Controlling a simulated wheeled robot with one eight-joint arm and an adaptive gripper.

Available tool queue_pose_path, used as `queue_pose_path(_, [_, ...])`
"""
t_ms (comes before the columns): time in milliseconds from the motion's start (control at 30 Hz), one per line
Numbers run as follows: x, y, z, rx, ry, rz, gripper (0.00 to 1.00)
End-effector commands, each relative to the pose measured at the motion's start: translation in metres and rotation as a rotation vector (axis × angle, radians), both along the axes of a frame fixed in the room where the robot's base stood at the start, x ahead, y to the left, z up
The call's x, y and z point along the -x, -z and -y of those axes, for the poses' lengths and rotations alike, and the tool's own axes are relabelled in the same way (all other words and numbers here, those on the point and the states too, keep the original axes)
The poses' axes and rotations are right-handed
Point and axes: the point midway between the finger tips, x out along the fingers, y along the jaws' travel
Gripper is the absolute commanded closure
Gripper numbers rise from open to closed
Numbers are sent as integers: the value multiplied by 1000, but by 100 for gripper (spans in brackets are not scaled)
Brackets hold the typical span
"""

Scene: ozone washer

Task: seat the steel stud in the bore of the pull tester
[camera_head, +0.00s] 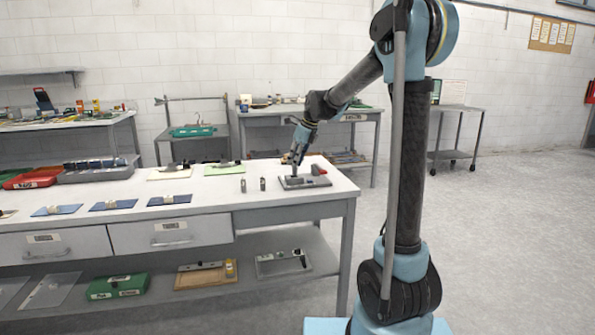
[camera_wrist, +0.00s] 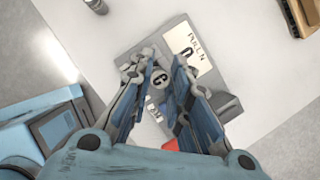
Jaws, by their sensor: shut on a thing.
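The pull tester is a flat grey plate with raised blocks at the near right end of the white bench (camera_head: 304,184). In the wrist view its plate (camera_wrist: 143,43) shows a pale label reading "PULL N". My gripper (camera_head: 293,163) points down over the tester. In the wrist view my gripper (camera_wrist: 161,71) is shut on the steel stud (camera_wrist: 159,78), whose round grey top bears a "C". The stud stands over the plate. Its lower end and the bore are hidden, so I cannot tell whether it is in the bore.
Two small grey upright pieces (camera_head: 243,185) (camera_head: 262,184) stand on the bench left of the tester. A red part (camera_head: 317,169) is at the tester's back right. Blue mats (camera_head: 111,205) with small parts lie further left. The bench's right edge is close to the tester.

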Motion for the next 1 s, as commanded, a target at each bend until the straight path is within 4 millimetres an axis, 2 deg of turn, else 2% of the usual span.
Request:
queue_pose_path(233, [1,33,-1,1,-2,-1,100])
queue_pose_path(467, [1,36,-1,2,-2,0,100])
queue_pose_path(500, [1,36,-1,3,-1,1,76])
queue_pose_path(567, [1,36,-1,2,-2,0,63])
queue_pose_path(1000, [1,30,3,0,1,0,63])
